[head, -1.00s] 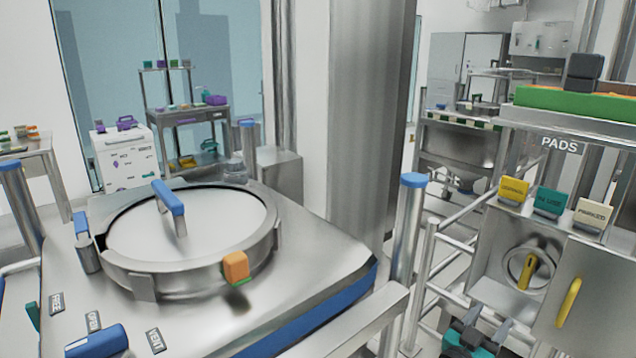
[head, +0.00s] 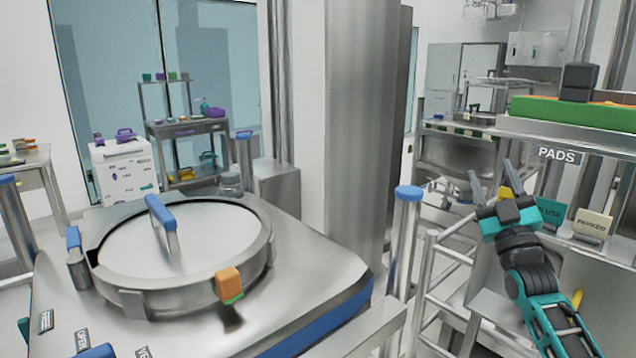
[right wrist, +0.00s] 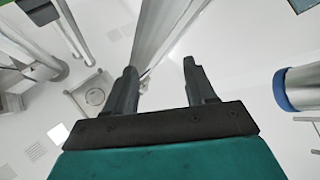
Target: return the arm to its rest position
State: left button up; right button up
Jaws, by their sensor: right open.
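My right gripper (head: 491,184) is raised at the right of the head view, in front of the labelled tags below the PADS shelf. Its two grey fingers point up and stand apart with nothing between them. In the right wrist view the open fingers (right wrist: 158,85) are also empty, with pale floor and a metal post beyond. My teal and black right forearm comes up from the bottom right and covers part of the panel. My left gripper is not in view.
A steel vessel with a round lid (head: 180,240), blue handle (head: 162,218) and orange latch (head: 229,282) stands at the left. A blue-capped post (head: 408,195) and metal rails stand between it and my right arm. A green tray (head: 560,110) lies on the shelf above.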

jog(key=w+d+f+m+g+h, duration=0.1)
jog(key=w+f+m+g+h, duration=0.1)
jog(key=f+g, duration=0.35)
jog(key=w+d+f+m+g+h, duration=0.1)
jog(key=f+m+g, duration=0.15)
jog(key=f, duration=0.65)
jog(key=s+a+f+g+y, duration=0.1)
jog(key=s+a+f+g, duration=0.1)
jog(key=s+a+f, duration=0.35)
jog(key=s+a+f+g+y, duration=0.1)
jog(key=s+a+f, duration=0.1)
jog(key=s+f, duration=0.7)
jog(key=s+a+f+g, duration=0.1)
jog(key=s+a+f, duration=0.2)
jog(key=s, duration=0.4)
jog(key=s+a+f+g, duration=0.1)
jog(key=s+a+f, duration=0.1)
jog(key=s+f, duration=0.3)
jog(key=s+a+f+g+y, duration=0.1)
jog(key=s+a+f+g, duration=0.1)
jog(key=s, duration=0.8)
notch_tip(320, 180, down, 3)
jog(key=shift+a+r, duration=0.1)
jog(key=shift+a, duration=0.75)
jog(key=shift+c, duration=0.4)
